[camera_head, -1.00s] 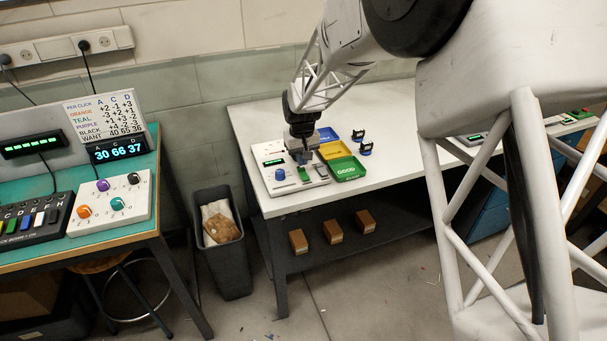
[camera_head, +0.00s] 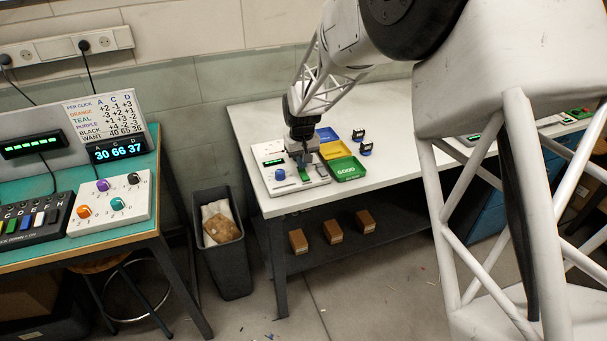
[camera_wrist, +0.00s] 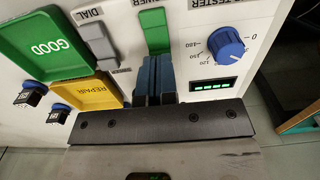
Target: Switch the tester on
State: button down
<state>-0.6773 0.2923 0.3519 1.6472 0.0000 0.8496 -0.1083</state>
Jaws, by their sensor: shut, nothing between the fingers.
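The tester (camera_head: 290,186) is a white box on the white bench. In the wrist view its green power switch (camera_wrist: 154,28), under a partly hidden label, stands beside the blue dial (camera_wrist: 227,45). A small display (camera_wrist: 212,86) on its side shows lit green bars; it also shows lit in the head view (camera_head: 273,162). My gripper (camera_wrist: 156,78) is shut and empty. Its fingertips are at the near end of the green switch in the wrist view; whether they touch it I cannot tell. In the head view my gripper (camera_head: 303,168) is low over the tester.
A green GOOD tray (camera_head: 348,169) and a yellow REPAIR tray (camera_wrist: 88,91) stand beside the tester. Two small black-and-blue servos (camera_head: 365,150) (camera_head: 358,135) stand beyond them. A grey bin (camera_head: 220,255) stands left of the bench.

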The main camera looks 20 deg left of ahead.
jog(key=shift+f, duration=0.8)
dwell(0.7)
jog(key=shift+r, duration=3.5)
jog(key=shift+d+r, duration=0.1)
